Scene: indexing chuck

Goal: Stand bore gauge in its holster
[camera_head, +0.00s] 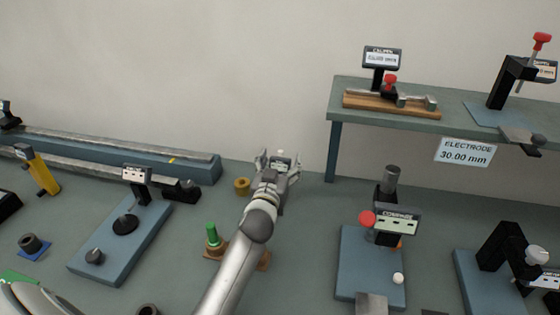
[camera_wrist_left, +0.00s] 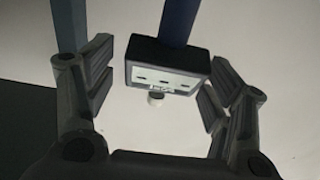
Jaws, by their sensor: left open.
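A dark gauge head with a pale display (camera_head: 284,161), which looks like the bore gauge, stands near the wall behind the table. In the left wrist view the gauge head (camera_wrist_left: 167,68) shows its display, a small white knob and a dark blue bar. My left gripper (camera_head: 276,160) is open, its fingers to either side of the gauge head. In the wrist view the open fingers (camera_wrist_left: 157,88) show gaps beside the head, and no grip on it is visible. I cannot tell which object is the holster. My right gripper is not in view.
A raised shelf (camera_head: 400,116) with instruments stands at the right; its blue leg (camera_head: 333,152) is near my gripper. A brass ring (camera_head: 242,186) lies left of the gripper. A green-topped plug (camera_head: 212,234) and a comparator stand (camera_head: 358,265) flank my arm. A long rail (camera_head: 130,150) runs at left.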

